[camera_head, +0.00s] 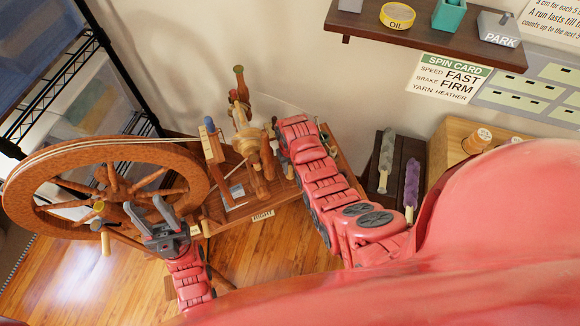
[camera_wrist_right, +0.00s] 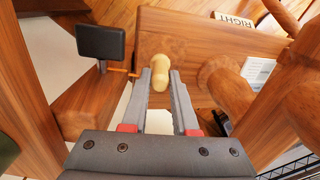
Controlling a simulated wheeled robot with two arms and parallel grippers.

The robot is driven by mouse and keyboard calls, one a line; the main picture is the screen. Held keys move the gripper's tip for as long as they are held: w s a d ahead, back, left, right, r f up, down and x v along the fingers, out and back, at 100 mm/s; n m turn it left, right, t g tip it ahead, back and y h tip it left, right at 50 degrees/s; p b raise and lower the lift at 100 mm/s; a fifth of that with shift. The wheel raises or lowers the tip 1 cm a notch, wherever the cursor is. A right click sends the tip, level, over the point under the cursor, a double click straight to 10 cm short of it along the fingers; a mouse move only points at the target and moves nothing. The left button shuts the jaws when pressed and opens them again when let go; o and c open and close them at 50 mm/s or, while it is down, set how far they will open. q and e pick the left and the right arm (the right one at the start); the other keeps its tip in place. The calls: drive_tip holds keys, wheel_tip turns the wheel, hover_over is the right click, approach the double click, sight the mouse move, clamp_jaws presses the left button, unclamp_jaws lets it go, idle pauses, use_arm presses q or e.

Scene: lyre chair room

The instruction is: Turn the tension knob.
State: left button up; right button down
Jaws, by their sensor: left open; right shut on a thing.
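The spinning wheel (camera_head: 190,195) stands on the wooden floor at the left of the head view, with its spoked drive wheel and a wooden base. In the right wrist view a pale, rounded wooden knob (camera_wrist_right: 160,66), apparently the tension knob, sits at the end of a wooden beam. My right gripper (camera_wrist_right: 162,88) is shut on this knob, one finger on each side. In the head view my right arm hides that gripper and the knob. My left gripper (camera_head: 147,205) is open and empty, fingers pointing up, in front of the drive wheel's lower right part.
A black square pad (camera_wrist_right: 100,42) on a post stands left of the knob. A turned wooden post (camera_wrist_right: 232,88) stands close on its right. A dark shelf (camera_head: 430,40) hangs on the back wall. A dark bench (camera_head: 397,165) with two yarn spindles stands right of my right arm.

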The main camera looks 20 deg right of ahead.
drive_tip(key=c, duration=0.7)
unclamp_jaws()
wheel_tip(320, 180, up, 9)
drive_tip(key=shift+f+b, duration=0.15)
drive_tip(key=shift+b, duration=0.2)
wheel_tip(320, 180, up, 9)
drive_tip(key=p, duration=0.7)
drive_tip(key=shift+f, duration=0.15)
